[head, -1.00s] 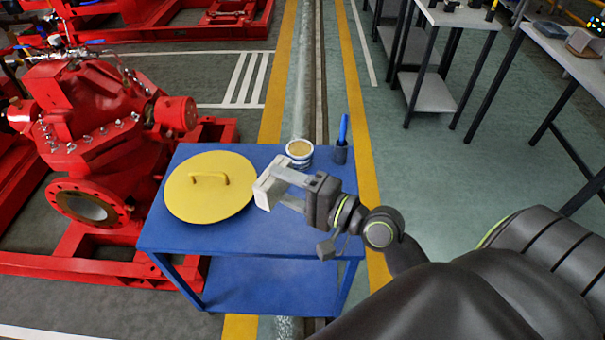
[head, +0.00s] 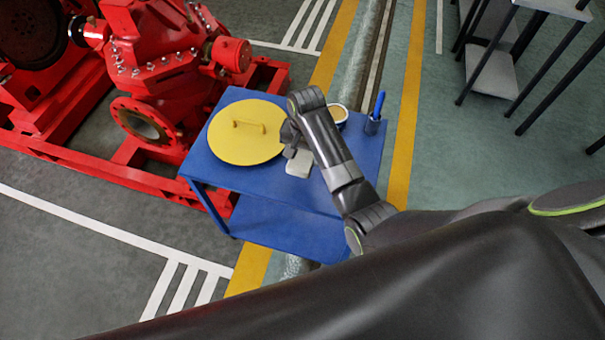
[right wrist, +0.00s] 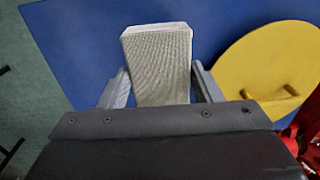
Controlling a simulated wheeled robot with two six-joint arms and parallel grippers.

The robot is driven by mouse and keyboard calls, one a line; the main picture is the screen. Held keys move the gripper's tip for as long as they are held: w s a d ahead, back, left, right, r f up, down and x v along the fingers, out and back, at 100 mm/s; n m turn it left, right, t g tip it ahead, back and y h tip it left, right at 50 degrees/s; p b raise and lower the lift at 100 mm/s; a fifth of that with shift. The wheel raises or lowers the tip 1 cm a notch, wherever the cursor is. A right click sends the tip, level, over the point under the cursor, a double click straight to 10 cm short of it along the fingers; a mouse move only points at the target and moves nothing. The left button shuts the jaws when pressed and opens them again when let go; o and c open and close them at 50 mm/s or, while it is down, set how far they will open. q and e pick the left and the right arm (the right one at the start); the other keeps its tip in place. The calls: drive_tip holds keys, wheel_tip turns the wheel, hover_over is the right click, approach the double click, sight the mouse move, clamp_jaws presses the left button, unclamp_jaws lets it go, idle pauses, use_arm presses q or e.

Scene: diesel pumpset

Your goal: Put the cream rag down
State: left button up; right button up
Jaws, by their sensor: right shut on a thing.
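The cream rag (head: 299,164) shows as a pale folded block low over the blue cart top (head: 232,177), just right of the yellow lid. My right gripper (head: 291,152) is shut on it, partly hidden behind my right arm. In the right wrist view the rag (right wrist: 160,55) sits between the two fingers (right wrist: 161,88), over the blue surface. I cannot tell whether the rag touches the cart top. My left gripper is not in view.
A round yellow lid (head: 233,146) with a handle lies on the cart beside the rag. A tin (head: 338,113) and a dark cup (head: 373,126) with a blue item stand at the cart's back right. A red pump (head: 160,65) stands at left.

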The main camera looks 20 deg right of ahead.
drive_tip(key=shift+s+a+r, duration=0.1)
drive_tip(key=shift+a+r, duration=0.05)
drive_tip(key=shift+r, duration=0.2)
drive_tip(key=shift+f, duration=0.1)
drive_tip(key=shift+f, duration=0.35)
wheel_tip(320, 180, down, 8)
drive_tip(key=shift+r, duration=0.15)
drive_tip(key=shift+f+p, duration=0.35)
drive_tip(key=shift+f, duration=0.2)
